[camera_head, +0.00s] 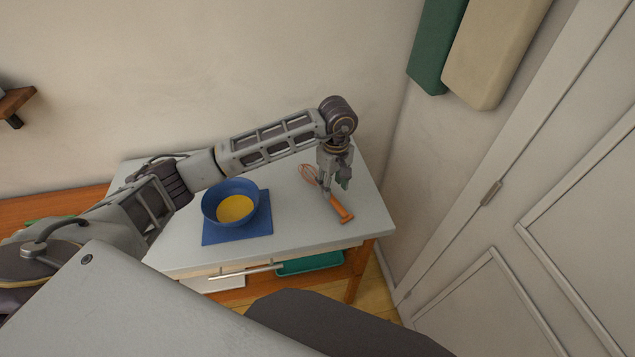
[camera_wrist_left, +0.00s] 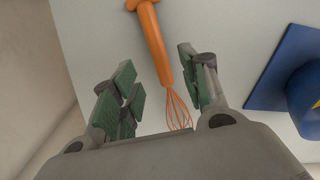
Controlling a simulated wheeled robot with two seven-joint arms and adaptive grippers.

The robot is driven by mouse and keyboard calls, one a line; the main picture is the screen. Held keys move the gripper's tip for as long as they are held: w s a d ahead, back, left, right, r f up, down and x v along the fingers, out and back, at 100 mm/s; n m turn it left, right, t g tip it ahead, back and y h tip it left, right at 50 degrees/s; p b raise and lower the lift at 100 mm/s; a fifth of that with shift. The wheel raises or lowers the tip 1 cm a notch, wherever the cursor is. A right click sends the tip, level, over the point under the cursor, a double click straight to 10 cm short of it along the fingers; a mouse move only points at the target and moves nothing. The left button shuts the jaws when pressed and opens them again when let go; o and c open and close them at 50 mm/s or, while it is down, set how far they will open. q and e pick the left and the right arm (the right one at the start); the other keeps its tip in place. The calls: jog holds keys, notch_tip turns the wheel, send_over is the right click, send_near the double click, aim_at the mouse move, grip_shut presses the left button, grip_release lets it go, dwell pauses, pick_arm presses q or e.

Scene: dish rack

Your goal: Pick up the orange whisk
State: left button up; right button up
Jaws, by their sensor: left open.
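The orange whisk (camera_head: 341,209) lies on the light table top near its right end, with its handle toward the front edge and its wire head toward the wall. My left gripper (camera_head: 336,184) points down above the whisk and hides part of its middle. In the left wrist view the whisk (camera_wrist_left: 157,45) runs between the open green-padded fingers of my left gripper (camera_wrist_left: 160,90), with its wires nearer the palm. The fingers look apart from it and nothing is held. My right gripper does not show.
A blue bowl (camera_head: 213,208) with yellow contents stands on a blue mat (camera_head: 222,237) left of the whisk. The mat also shows in the left wrist view (camera_wrist_left: 275,75). The wall is behind the table (camera_head: 290,225), and a door (camera_head: 540,200) is at the right.

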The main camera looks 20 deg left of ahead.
aim_at(333, 198)
pick_arm(q)
jog(key=shift+f, duration=0.15)
jog(key=shift+f, duration=0.1)
jog(key=shift+s+d+f+p, duration=0.1)
jog(key=shift+f+p, duration=0.25)
jog(key=shift+f, duration=0.25)
jog(key=shift+s+d+f+p, duration=0.1)
jog(key=shift+f+p, duration=0.2)
jog(key=shift+f, duration=0.3)
notch_tip(333, 198, down, 2)
jog(key=shift+f, duration=0.25)
jog(key=shift+c, duration=0.4)
grip_shut()
